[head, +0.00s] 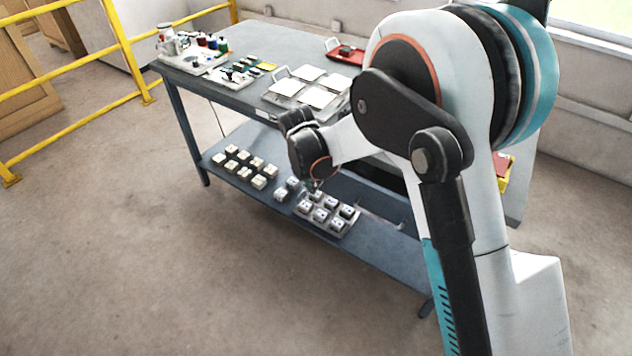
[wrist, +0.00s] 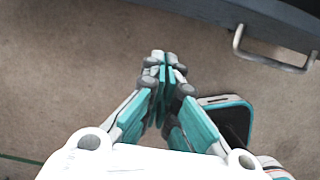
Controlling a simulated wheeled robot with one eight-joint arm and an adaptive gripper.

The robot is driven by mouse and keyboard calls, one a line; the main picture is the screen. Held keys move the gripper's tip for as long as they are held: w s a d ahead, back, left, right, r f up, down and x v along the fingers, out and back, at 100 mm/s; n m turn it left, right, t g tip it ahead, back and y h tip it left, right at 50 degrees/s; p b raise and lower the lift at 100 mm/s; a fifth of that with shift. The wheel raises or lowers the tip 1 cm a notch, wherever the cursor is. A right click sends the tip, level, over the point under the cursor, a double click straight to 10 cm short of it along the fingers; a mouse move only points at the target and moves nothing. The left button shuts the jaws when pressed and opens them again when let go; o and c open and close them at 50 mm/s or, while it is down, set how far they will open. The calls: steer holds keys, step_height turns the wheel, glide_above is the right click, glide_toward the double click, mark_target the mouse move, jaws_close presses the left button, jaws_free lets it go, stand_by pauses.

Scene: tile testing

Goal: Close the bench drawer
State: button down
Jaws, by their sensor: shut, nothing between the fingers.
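The bench (head: 235,95) is a grey-blue table with a lower shelf, left of centre in the head view. In the wrist view, a dark blue-grey front (wrist: 225,12) with a pale metal bar handle (wrist: 270,56) crosses the top right; it looks like the bench drawer. How far out the drawer stands cannot be told, as my arm covers much of that side in the head view. My gripper (wrist: 163,68) is shut and empty, with bare floor beneath it. It is to the left of the handle and apart from it in the wrist view.
Small block-like pieces (head: 258,182) and a tray of similar pieces (head: 327,216) are on the lower shelf. White tiles (head: 318,97), a red tray (head: 346,53) and bottles (head: 212,43) are on the top. Yellow rails (head: 122,45) stand at left. The front floor is clear.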

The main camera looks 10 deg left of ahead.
mark_target(325, 185)
steer(key=shift+w+d+f+b, duration=0.3)
steer(key=shift+w+f+b, duration=0.35)
steer(key=shift+w+f, duration=0.35)
steer(key=shift+w+d+f+b, duration=0.35)
steer(key=shift+w+f+b, duration=0.35)
steer(key=shift+f, duration=0.45)
steer(key=shift+w+d+f+b, duration=0.3)
steer(key=shift+w+f+b, duration=0.3)
steer(key=shift+w+f, duration=0.4)
steer(key=w+d, duration=0.1)
steer(key=w, duration=0.1)
steer(key=w+d, duration=0.1)
steer(key=w, duration=0.2)
steer(key=w+d+p, duration=0.1)
steer(key=w, duration=0.2)
steer(key=shift+w+d, duration=0.1)
steer(key=shift+w, duration=0.1)
